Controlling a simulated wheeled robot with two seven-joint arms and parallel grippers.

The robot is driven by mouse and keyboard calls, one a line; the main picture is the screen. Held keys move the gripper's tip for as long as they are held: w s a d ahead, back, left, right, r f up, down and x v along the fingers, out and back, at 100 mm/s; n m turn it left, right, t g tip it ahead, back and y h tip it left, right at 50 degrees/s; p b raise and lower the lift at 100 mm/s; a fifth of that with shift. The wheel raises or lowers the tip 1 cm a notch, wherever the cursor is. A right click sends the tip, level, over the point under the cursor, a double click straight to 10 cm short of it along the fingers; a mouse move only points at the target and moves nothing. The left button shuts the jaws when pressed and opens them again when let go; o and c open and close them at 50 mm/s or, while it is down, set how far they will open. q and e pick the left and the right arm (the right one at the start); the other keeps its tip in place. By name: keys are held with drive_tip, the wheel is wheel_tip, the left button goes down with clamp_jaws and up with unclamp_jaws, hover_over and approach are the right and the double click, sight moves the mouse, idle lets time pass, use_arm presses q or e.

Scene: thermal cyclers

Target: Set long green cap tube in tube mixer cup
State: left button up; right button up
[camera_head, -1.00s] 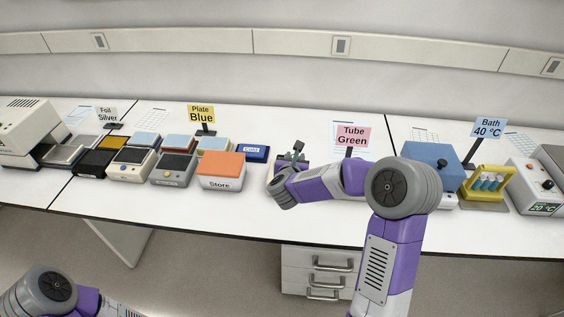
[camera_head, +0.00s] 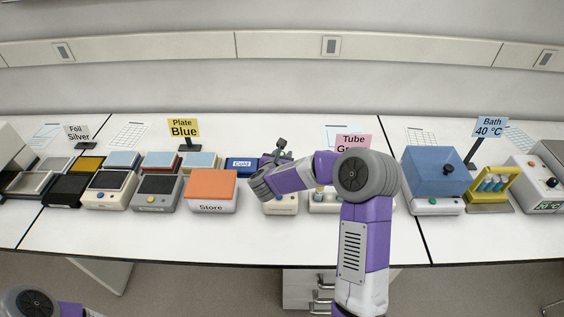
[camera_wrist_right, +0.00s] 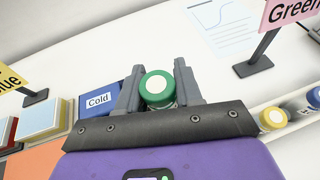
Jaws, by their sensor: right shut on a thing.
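The green-capped tube (camera_wrist_right: 157,88) is between the two fingers of my right gripper (camera_wrist_right: 157,92) in the right wrist view, its cap facing the camera. The tube's lower body is hidden behind the gripper. In the head view my right gripper (camera_head: 280,152) is small, over the bench and to the right of the Store box. A small beige device with a front button (camera_head: 281,205), perhaps the tube mixer, stands just below my right wrist; its top and any cup are hidden by the arm. My left arm shows at the lower left; its gripper is out of view.
An orange-topped Store box (camera_head: 211,189) and a blue Cold block (camera_head: 241,166) stand left of the gripper. A rack with capped tubes (camera_wrist_right: 290,112) is on the right.

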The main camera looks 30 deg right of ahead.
wheel_tip(320, 180, down, 2)
drive_tip(key=shift+w+f, duration=0.1)
drive_tip(key=shift+f+b, duration=0.1)
drive_tip(key=shift+b, duration=0.25)
drive_tip(key=o, duration=1)
